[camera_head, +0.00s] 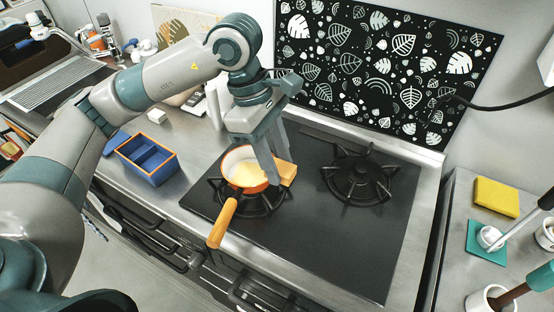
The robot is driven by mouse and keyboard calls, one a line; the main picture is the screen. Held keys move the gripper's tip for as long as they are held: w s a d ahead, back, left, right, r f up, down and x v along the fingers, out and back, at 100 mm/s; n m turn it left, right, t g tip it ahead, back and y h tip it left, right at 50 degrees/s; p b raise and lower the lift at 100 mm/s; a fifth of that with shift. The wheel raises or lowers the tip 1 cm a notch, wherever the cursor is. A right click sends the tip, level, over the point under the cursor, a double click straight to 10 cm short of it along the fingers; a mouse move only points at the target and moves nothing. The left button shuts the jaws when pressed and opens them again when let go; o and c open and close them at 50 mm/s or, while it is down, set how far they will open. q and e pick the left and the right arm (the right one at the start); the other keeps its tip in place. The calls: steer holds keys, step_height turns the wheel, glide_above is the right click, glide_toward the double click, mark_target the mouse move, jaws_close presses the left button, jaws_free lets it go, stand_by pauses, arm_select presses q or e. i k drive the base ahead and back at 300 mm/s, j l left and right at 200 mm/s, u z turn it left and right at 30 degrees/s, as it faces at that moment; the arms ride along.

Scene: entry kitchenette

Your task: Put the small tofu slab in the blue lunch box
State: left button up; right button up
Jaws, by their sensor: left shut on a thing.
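The blue lunch box (170,173) has an orange rim and inner dividers. It stands open on the counter left of the stove. My left gripper (273,178) points down over the right side of an orange pan. It is shut on a tan block, which I take to be the small tofu slab (288,173). The block shows beside the fingers at the pan's right rim, partly hidden by them. I cannot tell whether it touches the pan. My right gripper is not in view.
The orange pan (233,157), with pale yellow contents, sits on the left burner, its handle (222,224) pointing forward. The right burner (358,178) is empty. A yellow sponge (496,197) lies on the right counter. A leaf-patterned panel (385,60) stands behind the stove.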

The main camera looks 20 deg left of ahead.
mark_target(157, 168)
steer(key=j+z, duration=0.15)
steer(key=j, duration=0.35)
steer(key=j+z, duration=0.1)
steer(key=j, duration=0.4)
steer(key=j+z, duration=0.15)
steer(key=j, duration=0.35)
steer(key=k+j+z, duration=0.15)
steer(key=j, duration=0.35)
steer(key=j+z, duration=0.1)
steer(key=j, duration=0.4)
steer(key=k+j+z, duration=0.15)
steer(key=j, duration=0.3)
